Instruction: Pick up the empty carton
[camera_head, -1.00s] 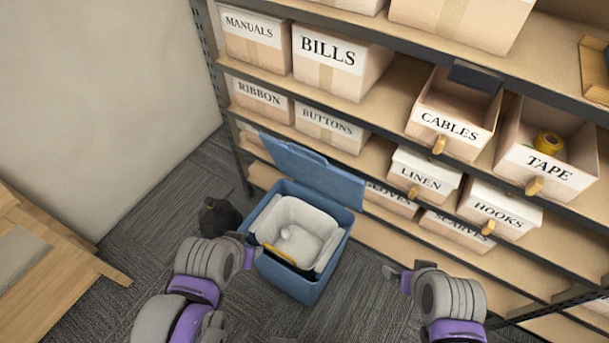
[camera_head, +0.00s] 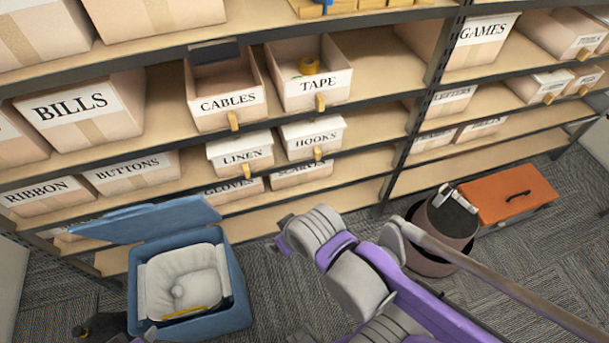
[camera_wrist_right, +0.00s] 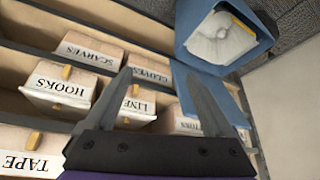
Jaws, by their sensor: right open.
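I cannot tell which box is the empty carton. The open CABLES carton (camera_head: 228,103) on the middle shelf shows a dark flat piece at its back. The open TAPE carton (camera_head: 318,88) beside it holds a yellow roll (camera_head: 309,65). My right gripper (camera_head: 280,236) is in front of the lower shelves, below the HOOKS box (camera_head: 313,137). In the right wrist view its fingers (camera_wrist_right: 158,76) are apart with nothing between them, and the HOOKS box (camera_wrist_right: 62,88) is beyond them.
An open blue bin (camera_head: 238,290) with a pale liner stands on the floor, its lid raised against the shelves. A dark round bin (camera_head: 440,228) and an orange toolbox (camera_head: 509,198) stand at the right. Carpet between them is clear. A shelf upright (camera_head: 420,110) divides the shelving.

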